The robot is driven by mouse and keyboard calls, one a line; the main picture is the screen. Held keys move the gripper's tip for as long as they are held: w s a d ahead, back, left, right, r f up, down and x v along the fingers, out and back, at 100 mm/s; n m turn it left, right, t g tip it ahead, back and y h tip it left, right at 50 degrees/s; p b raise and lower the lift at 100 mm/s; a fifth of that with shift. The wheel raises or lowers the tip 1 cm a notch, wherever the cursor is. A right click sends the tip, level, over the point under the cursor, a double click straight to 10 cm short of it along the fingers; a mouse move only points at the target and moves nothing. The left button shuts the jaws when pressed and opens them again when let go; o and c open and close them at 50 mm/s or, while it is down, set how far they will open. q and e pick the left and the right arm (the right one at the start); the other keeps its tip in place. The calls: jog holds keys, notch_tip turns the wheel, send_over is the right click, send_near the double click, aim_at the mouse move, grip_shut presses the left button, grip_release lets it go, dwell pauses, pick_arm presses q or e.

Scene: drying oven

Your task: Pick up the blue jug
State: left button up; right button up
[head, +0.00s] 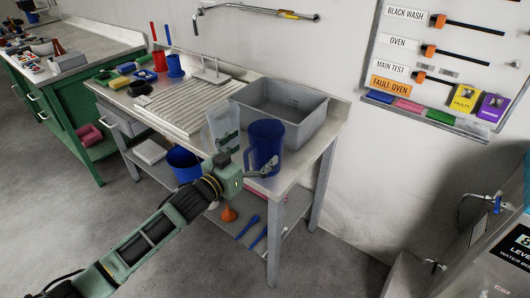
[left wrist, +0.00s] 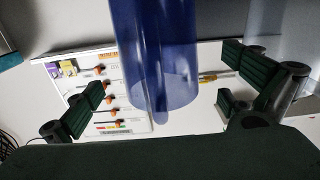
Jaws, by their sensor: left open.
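The blue jug (head: 265,143) is tall and translucent and stands upright near the front edge of the sink bench, in front of the grey basin. My left gripper (head: 248,153) is open at the jug's near side, with one finger to its left and the other low in front of it. In the left wrist view the jug (left wrist: 160,50) hangs inverted in the picture, between the spread fingers of the gripper (left wrist: 165,95). Gaps show on both sides, so neither finger appears to touch it. My right gripper is not in view.
A clear jug (head: 220,124) stands close to the left of the blue jug. The grey basin (head: 284,102) is behind, and a ribbed drainboard (head: 180,106) lies to the left. A blue bucket (head: 184,163) is on the lower shelf.

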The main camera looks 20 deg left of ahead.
aim_at(276, 132)
pick_arm(q)
jog(key=x, duration=0.4)
jog(key=shift+w, duration=0.1)
jog(key=shift+c, duration=0.4)
jog(key=c, duration=1.1)
jog(key=shift+c, duration=0.5)
jog(key=shift+r, duration=0.15)
